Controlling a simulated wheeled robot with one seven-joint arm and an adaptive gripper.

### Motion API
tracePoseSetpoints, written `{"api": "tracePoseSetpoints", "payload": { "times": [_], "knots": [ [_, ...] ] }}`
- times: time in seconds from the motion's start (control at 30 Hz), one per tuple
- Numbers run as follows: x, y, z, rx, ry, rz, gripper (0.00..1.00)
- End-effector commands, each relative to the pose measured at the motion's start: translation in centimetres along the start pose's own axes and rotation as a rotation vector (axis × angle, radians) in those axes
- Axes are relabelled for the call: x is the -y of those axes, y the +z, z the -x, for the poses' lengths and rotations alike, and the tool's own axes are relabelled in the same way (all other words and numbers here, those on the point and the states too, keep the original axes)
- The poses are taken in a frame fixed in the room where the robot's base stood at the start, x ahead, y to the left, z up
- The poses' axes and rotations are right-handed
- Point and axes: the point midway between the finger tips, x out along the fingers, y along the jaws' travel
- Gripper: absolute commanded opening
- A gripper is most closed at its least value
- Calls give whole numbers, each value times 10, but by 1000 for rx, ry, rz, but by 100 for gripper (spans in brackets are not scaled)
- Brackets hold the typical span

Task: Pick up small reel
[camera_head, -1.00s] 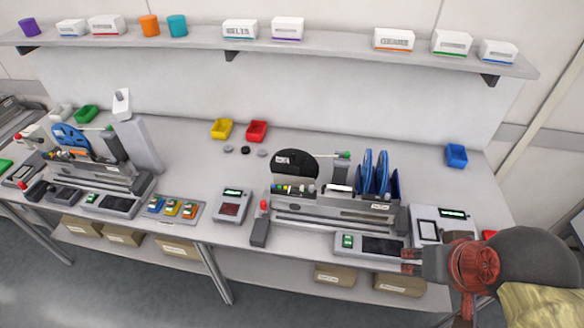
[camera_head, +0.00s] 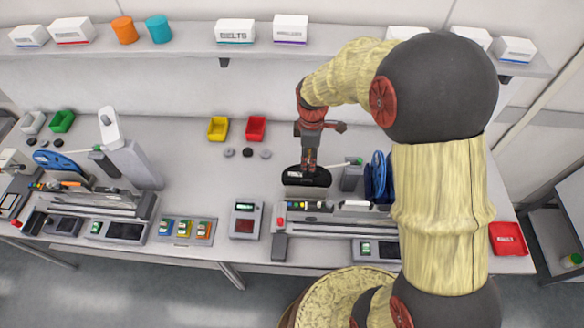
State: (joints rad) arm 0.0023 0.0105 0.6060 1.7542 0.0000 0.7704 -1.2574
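A black reel (camera_head: 289,180) with a small white label stands in the middle feeder machine (camera_head: 297,192). My gripper (camera_head: 309,168) points down over this reel, with its fingertips in front of or at the reel's upper part. Whether the fingers touch or grip it is too small to tell. Blue reels (camera_head: 378,172) stand upright just to the right, partly hidden by my arm. Another blue reel (camera_head: 55,160) sits in the left feeder machine. Which reel is the small one is not marked.
Yellow (camera_head: 218,128) and red (camera_head: 256,128) bins stand behind, with small grey discs (camera_head: 247,153) before them. The shelf (camera_head: 185,62) holds boxes and cylinders. A red tray (camera_head: 508,238) lies at the right edge.

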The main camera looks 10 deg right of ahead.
Motion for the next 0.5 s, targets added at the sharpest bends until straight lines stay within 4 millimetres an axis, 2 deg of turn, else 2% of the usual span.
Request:
{"api": "tracePoseSetpoints", "payload": {
  "times": [0.33,0.5],
  "knots": [
    [0,-1,-35,1,-3,3,31],
    [-2,-4,-59,1,-3,2,31]
  ]
}}
